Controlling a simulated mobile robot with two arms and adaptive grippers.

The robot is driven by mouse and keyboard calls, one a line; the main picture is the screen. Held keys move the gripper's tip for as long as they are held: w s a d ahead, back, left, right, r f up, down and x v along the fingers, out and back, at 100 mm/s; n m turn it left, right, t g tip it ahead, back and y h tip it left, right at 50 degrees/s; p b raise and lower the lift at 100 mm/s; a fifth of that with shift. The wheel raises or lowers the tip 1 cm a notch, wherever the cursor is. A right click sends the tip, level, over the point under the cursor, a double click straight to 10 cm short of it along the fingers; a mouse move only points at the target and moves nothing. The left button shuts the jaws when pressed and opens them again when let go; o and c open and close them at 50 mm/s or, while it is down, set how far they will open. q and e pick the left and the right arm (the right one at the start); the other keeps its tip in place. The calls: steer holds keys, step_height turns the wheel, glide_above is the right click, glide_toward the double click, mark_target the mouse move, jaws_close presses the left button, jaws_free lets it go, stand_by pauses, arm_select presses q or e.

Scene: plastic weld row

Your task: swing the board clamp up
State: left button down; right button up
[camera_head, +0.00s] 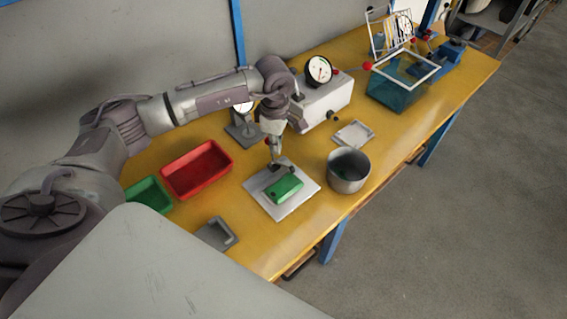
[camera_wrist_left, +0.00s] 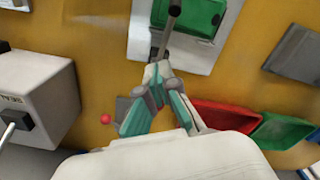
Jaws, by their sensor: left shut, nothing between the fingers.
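A green board (camera_head: 286,188) lies on a pale square plate (camera_head: 263,199) in the middle of the bench. The board (camera_wrist_left: 192,17) and plate (camera_wrist_left: 143,42) also show at the top of the left wrist view. A dark clamp bar (camera_wrist_left: 170,22) reaches over the board's near edge; in the head view the clamp is small and partly hidden by the gripper. My left gripper (camera_head: 275,163) points down at the plate's back edge. Its fingers (camera_wrist_left: 157,72) are shut and empty, with the tips close by the bar's near end; I cannot tell whether they touch. My right gripper is not in view.
A red bin (camera_head: 197,171) and a green bin (camera_head: 148,195) stand left of the plate, a grey holder (camera_head: 216,234) in front. A metal pot (camera_head: 348,171) stands close on the right. A white gauge box (camera_head: 325,103) and teal tank (camera_head: 396,91) are farther back.

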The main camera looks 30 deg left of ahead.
arm_select(q)
steer(key=shift+a+f, duration=0.1)
steer(key=shift+a, duration=0.2)
steer(key=shift+w+a+f+b, duration=0.25)
steer(key=shift+a+b, duration=0.15)
steer(key=shift+b, duration=0.2)
steer(key=shift+w+a+f+b, duration=0.1)
steer(key=shift+a+f+b, duration=0.25)
steer(key=shift+b, duration=0.15)
steer(key=shift+r, duration=0.1)
steer(key=shift+d, duration=0.1)
